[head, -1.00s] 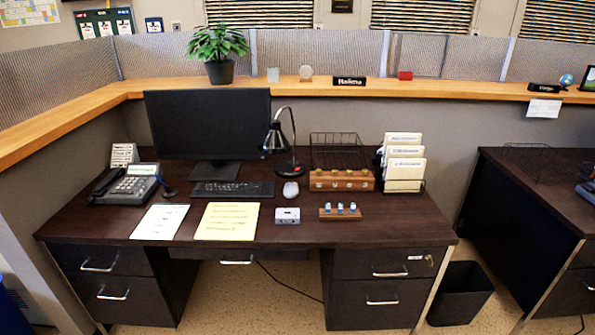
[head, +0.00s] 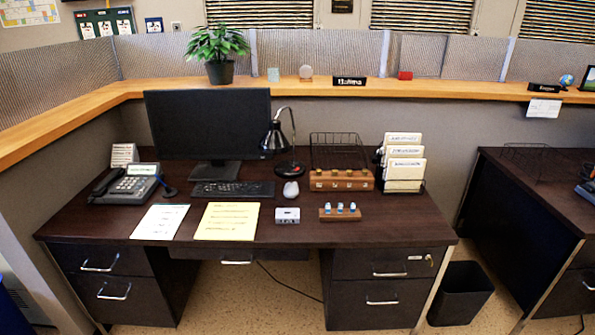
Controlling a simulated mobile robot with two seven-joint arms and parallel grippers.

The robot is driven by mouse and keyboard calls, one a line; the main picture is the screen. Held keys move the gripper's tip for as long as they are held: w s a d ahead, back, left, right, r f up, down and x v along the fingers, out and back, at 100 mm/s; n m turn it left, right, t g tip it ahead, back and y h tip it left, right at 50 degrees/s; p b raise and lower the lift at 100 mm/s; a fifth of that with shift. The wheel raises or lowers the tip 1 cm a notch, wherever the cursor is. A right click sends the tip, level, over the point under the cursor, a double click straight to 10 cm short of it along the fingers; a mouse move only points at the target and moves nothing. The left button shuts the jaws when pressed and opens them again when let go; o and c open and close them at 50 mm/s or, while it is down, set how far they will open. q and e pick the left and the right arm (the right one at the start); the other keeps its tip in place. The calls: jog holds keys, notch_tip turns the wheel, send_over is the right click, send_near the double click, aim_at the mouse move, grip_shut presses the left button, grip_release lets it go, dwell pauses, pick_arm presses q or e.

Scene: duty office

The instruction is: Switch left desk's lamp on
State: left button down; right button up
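The left desk's lamp (head: 274,138) is a black gooseneck desk lamp. It stands upright on the left desk (head: 300,228), right of the monitor, with its shade tilted down to the left. Its round dark base (head: 289,169) shows a small red mark. I see no clear glow under the shade, and I cannot make out whether the red mark is a switch. Neither of my grippers shows in the head view.
A phone (head: 132,185) and papers lie left. A black bin (head: 460,293) stands between the desks.

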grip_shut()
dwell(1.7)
